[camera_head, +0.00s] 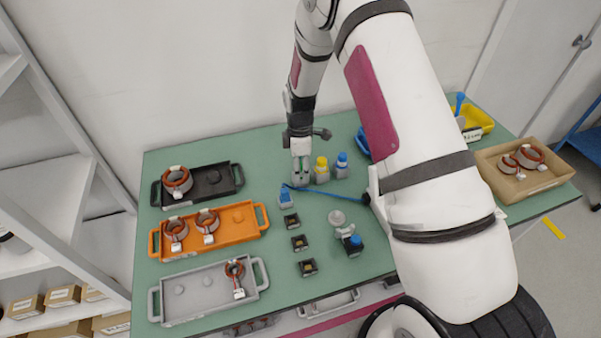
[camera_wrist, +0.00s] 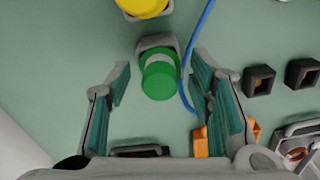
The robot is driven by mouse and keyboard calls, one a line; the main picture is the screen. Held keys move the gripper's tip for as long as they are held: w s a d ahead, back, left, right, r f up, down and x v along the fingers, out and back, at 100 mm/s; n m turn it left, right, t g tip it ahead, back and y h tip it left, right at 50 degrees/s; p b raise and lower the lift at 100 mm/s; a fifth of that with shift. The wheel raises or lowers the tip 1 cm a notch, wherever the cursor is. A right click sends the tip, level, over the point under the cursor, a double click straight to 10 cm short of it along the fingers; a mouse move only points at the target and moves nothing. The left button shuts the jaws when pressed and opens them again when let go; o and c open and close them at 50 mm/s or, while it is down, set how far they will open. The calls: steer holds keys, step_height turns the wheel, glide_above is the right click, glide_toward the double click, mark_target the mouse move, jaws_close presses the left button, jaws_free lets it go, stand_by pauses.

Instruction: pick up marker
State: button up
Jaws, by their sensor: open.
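A green-capped object (camera_wrist: 160,78) with a grey base stands upright in the wrist view; I cannot tell for sure if it is the marker. My gripper (camera_wrist: 161,88) is open, with its teal-padded fingers on either side of the green cap and visible gaps to both. In the head view my gripper (camera_head: 300,176) points down at the table, just left of a yellow-capped object (camera_head: 321,168) and a blue-capped one (camera_head: 342,164). The green-capped object is mostly hidden there by the fingers.
A blue cord (camera_head: 325,191) runs close by on the right in the wrist view. Small black square holders (camera_head: 299,243) lie in front. Black (camera_head: 225,180), orange (camera_head: 262,214) and grey (camera_head: 210,303) trays are at left.

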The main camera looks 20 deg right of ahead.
steer(key=shift+c, duration=0.6)
jaws_close()
